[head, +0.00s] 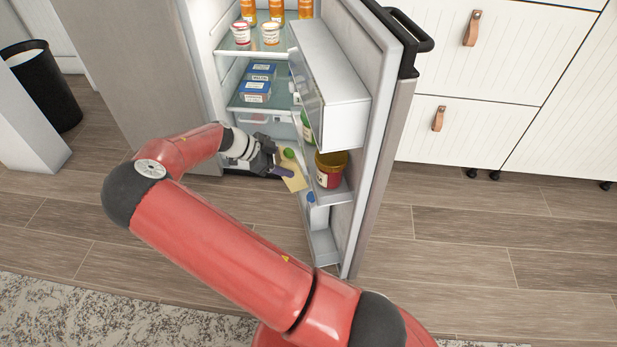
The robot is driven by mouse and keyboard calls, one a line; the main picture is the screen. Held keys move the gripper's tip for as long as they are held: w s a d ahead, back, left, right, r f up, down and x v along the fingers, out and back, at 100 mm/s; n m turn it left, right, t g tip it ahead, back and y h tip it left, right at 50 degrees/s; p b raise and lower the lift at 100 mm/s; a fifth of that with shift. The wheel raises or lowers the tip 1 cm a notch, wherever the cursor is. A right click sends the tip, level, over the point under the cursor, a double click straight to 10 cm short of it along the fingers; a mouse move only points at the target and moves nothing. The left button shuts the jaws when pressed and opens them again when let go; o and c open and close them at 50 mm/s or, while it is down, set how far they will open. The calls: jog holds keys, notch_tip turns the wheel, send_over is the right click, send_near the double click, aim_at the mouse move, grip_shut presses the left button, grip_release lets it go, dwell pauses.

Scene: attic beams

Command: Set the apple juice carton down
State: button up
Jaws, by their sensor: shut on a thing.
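The apple juice carton (294,183) is pale yellow with a green patch near its top. It is tilted, and my gripper (279,166) is shut on it. The gripper reaches in from the left, at the open fridge between the fridge's inside and the open door. The carton is beside the door's lower shelves, and part of it is hidden by the gripper. I cannot tell whether its bottom touches anything.
The fridge door (383,150) stands open on the right. Its shelf holds a red jar (328,178) and a green bottle (308,128); a blue-capped bottle (311,198) stands lower. Blue tubs (255,92) sit on a fridge shelf. A black bin (42,85) stands far left.

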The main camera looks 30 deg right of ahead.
aim_at(304, 174)
jog(key=shift+s+d, duration=0.2)
jog(key=shift+d, duration=0.45)
jog(key=shift+s+d, duration=0.15)
jog(key=shift+d, duration=0.45)
jog(key=f, duration=0.1)
jog(key=d+f, duration=0.1)
jog(key=f, duration=0.1)
jog(key=shift+s+d+f+b, duration=0.15)
jog(key=shift+d+f+b, duration=0.05)
jog(key=shift+f+b, duration=0.15)
jog(key=shift+d+f, duration=0.25)
jog(key=shift+f, duration=0.55)
jog(key=shift+s+d+f, duration=0.1)
jog(key=shift+d+f, duration=0.1)
jog(key=y, duration=0.1)
jog(key=d+y, duration=0.1)
jog(key=d+t+y, duration=0.1)
jog(key=shift+s+d+r+y+b, duration=0.2)
jog(key=shift+s+d+y+b, duration=0.1)
jog(key=shift+b, duration=0.1)
jog(key=shift+a+f, duration=0.15)
jog(key=shift+f, duration=1.2)
